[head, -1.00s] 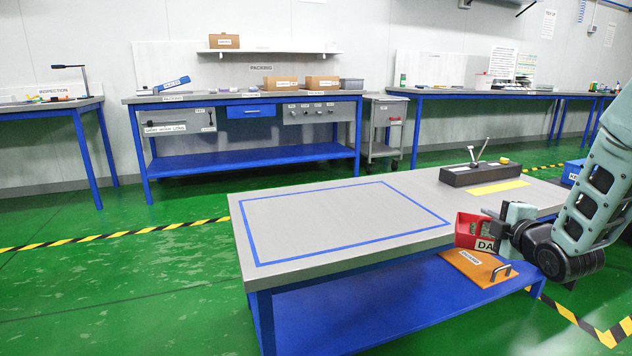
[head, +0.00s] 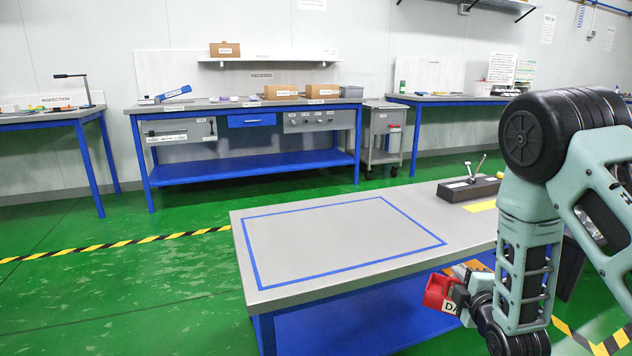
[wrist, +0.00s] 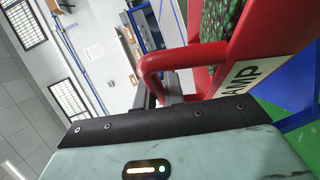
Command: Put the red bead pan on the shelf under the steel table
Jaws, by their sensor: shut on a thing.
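The red bead pan (head: 436,290) is at the front edge of the steel table (head: 340,232), below the top's height in the picture. My gripper (head: 461,295) is shut on its handle from the right. In the wrist view the red pan (wrist: 222,70) shows a looped handle, a label ending in "AMP" and green beads inside. My gripper (wrist: 170,92) shows there at the handle, its fingertips partly hidden. The blue shelf (head: 350,322) under the table shows to the left of the pan, with bare room. I cannot tell whether the pan touches the shelf.
An orange board (head: 470,267) lies on the shelf behind the pan, partly hidden by my arm. A dark block with levers (head: 468,189) stands on the tabletop. The blue-outlined area of the tabletop is bare.

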